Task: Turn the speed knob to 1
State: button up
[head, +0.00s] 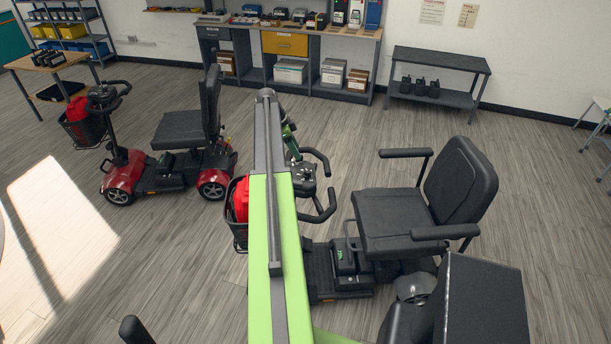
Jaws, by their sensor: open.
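The nearest scooter has a dark control console (304,174) on its tiller, between black loop handlebars (326,206). The speed knob is too small to make out on the console, and its setting cannot be read. My green arm runs up the middle of the view and hides the left part of this tiller. My gripper (296,156) shows only as a small green and dark end just above the console. It appears open and empty. I cannot tell whether it touches the console.
The scooter's black seat (393,218) with armrests stands right of my arm; its red bag (241,199) sits in the front basket. A red scooter (183,130) stands at the left. A workbench (352,33) and a low shelf (437,59) line the wall. Wood floor is clear between.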

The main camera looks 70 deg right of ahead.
aim_at(308, 171)
jog(key=b+x, duration=1)
jog(key=x, duration=0.2)
jog(key=shift+f, duration=0.2)
jog(key=shift+r, duration=0.1)
grip_shut()
